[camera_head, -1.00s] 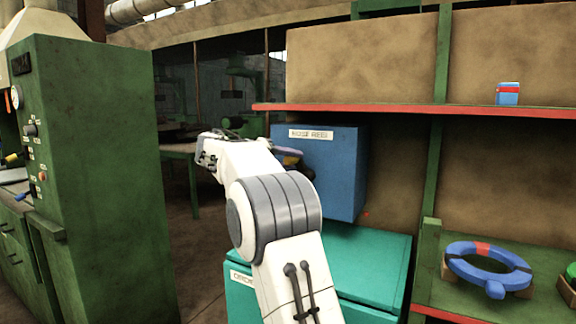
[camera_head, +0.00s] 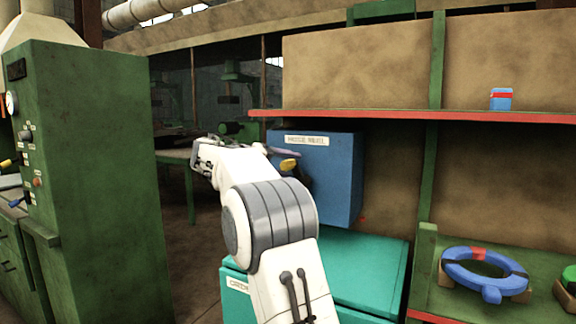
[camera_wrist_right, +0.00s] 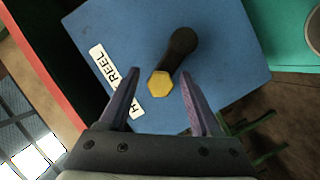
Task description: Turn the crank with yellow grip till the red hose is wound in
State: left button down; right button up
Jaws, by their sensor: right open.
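The hose reel is a blue box (camera_head: 338,185) with a white label, under the red-edged shelf. Its front face fills much of the right wrist view (camera_wrist_right: 225,50). The crank there has a dark arm (camera_wrist_right: 180,45) and a yellow six-sided grip (camera_wrist_right: 160,84); the grip also shows in the head view (camera_head: 288,165). My right gripper (camera_wrist_right: 160,73) is open, its two purple fingers on either side of the grip in the picture, with gaps showing. I cannot tell how deep the grip sits between them. A tiny red spot (camera_head: 362,219) shows at the box's lower corner; whether it is hose is unclear.
A teal chest (camera_head: 365,262) stands below the box. A red-edged shelf (camera_head: 400,115) runs above it. A blue ring (camera_head: 462,279) lies on the lower right shelf. A green machine cabinet (camera_head: 90,170) stands at left, with open floor between.

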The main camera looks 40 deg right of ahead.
jog(key=v, duration=1)
dwell(0.8)
